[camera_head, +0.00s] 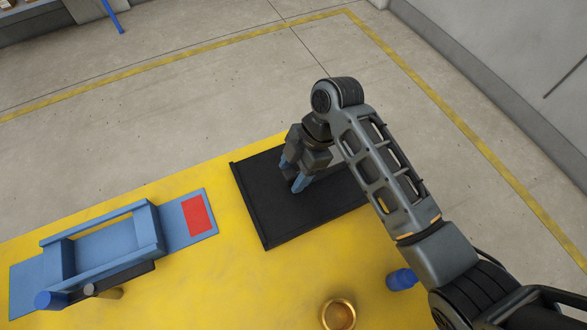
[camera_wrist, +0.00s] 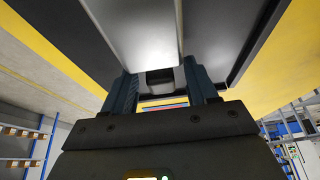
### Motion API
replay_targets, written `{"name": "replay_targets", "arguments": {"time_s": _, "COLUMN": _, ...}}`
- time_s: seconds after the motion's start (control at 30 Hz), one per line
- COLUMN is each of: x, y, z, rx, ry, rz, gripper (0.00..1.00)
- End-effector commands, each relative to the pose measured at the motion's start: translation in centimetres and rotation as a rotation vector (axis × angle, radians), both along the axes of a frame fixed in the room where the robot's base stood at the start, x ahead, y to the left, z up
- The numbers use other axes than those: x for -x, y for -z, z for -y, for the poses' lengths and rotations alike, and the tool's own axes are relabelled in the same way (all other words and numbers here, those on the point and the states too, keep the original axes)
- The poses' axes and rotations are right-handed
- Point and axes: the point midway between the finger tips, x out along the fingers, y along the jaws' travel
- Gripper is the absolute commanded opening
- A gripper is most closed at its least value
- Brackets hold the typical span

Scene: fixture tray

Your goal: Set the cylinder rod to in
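My gripper (camera_head: 292,175) hangs over the black tray (camera_head: 262,222) in the head view, its blue fingers pointing down near the tray's middle. In the wrist view, my gripper's (camera_wrist: 160,84) two fingers stand apart, with a small dark, grey-edged part (camera_wrist: 161,77) between them. Gaps seem to show on both sides of it. A pale grey smooth block (camera_wrist: 140,30) extends from there toward the top of the wrist view. I cannot make out for certain which part is the cylinder rod. My arm hides the tray's right part in the head view.
A blue fixture (camera_head: 150,230) with a red patch (camera_head: 197,215) lies on the yellow table (camera_head: 222,285) at left. A brass ring-shaped cup (camera_head: 338,314) and a blue cylindrical piece (camera_head: 402,279) are near the front right. The table between fixture and cup is clear.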

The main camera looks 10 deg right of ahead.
Motion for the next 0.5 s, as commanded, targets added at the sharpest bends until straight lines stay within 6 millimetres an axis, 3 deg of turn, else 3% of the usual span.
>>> {"name": "replay_targets", "arguments": {"time_s": 0.27, "x": 0.0, "y": -0.3, "z": 0.1, "rx": 0.0, "ry": -0.001, "rz": 0.0, "gripper": 0.57}}
{"name": "replay_targets", "arguments": {"time_s": 0.5, "x": -0.4, "y": -3.4, "z": 1.4, "rx": 0.0, "ry": 0.0, "rz": 0.005, "gripper": 0.57}}
